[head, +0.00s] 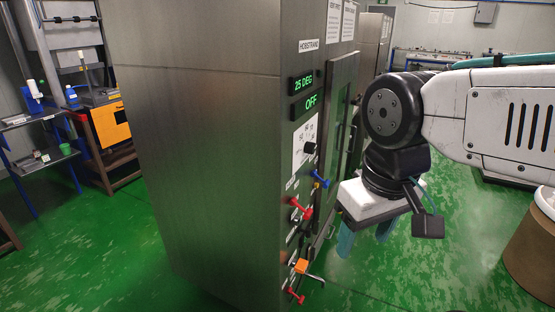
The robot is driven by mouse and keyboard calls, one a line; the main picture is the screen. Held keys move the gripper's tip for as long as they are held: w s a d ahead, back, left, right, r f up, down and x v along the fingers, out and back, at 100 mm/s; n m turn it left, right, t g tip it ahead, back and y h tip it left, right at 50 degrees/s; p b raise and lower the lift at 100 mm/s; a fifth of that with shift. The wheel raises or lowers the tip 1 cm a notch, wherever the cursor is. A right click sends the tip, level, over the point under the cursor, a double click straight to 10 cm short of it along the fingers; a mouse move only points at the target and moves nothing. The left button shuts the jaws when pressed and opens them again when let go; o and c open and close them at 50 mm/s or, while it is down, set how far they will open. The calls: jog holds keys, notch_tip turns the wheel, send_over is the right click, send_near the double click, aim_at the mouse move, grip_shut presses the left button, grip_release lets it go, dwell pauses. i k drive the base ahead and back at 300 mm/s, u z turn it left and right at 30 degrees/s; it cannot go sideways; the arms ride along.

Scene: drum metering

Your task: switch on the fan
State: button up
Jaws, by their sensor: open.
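A tall steel cabinet (200,130) stands in the middle of the head view. Its narrow control face has two green displays, "25 DEG" (302,84) and "OFF" (310,102). Below are a black rotary knob (310,148) on a white dial plate, a blue-handled lever (320,180), a red-handled lever (301,209), an orange-handled lever (302,266) and a lower red handle (295,295). I cannot read which control is the fan's. My gripper (365,238) points down, right of the levers and apart from them; its bluish fingers are open, partly hidden by its body.
A cabinet door with a window (341,100) and vertical handle is right of the displays. A brown drum (530,250) stands at the right edge. A blue-framed table (35,160) and an orange-fronted unit (111,124) are at left. Green floor between the cabinet and drum is clear.

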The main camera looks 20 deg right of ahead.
aim_at(326, 183)
jog(key=z, duration=0.65)
jog(key=k, duration=0.5)
jog(key=u, duration=1.5)
jog(key=i, duration=1.05)
jog(key=z, duration=1.9)
